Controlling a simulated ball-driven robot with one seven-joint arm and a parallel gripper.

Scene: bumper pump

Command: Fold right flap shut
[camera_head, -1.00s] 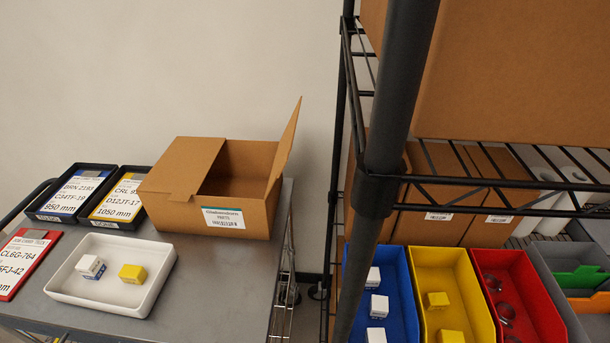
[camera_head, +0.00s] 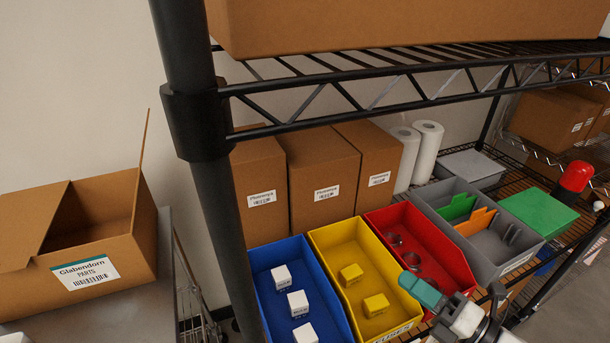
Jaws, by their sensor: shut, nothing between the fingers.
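The open cardboard box labelled "Glabendorn PARTS" (camera_head: 135,262) stands on the grey cart at the left of the head view. Its right flap (camera_head: 144,150) stands up, seen nearly edge-on. Its left flap (camera_head: 33,220) lies folded over the left part of the opening. The dark inside shows between the two flaps. My gripper (camera_head: 415,283), with teal fingers, is at the lower right in front of the red bin. It is shut and empty, far to the right of the box.
A black shelf post (camera_head: 213,200) stands between the box and my gripper. The shelf holds a blue bin (camera_head: 262,262), a yellow bin (camera_head: 325,240), a red bin (camera_head: 455,262) and a grey bin (camera_head: 430,193). Closed cardboard boxes (camera_head: 318,165) stand behind them. A wire shelf (camera_head: 420,70) runs above.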

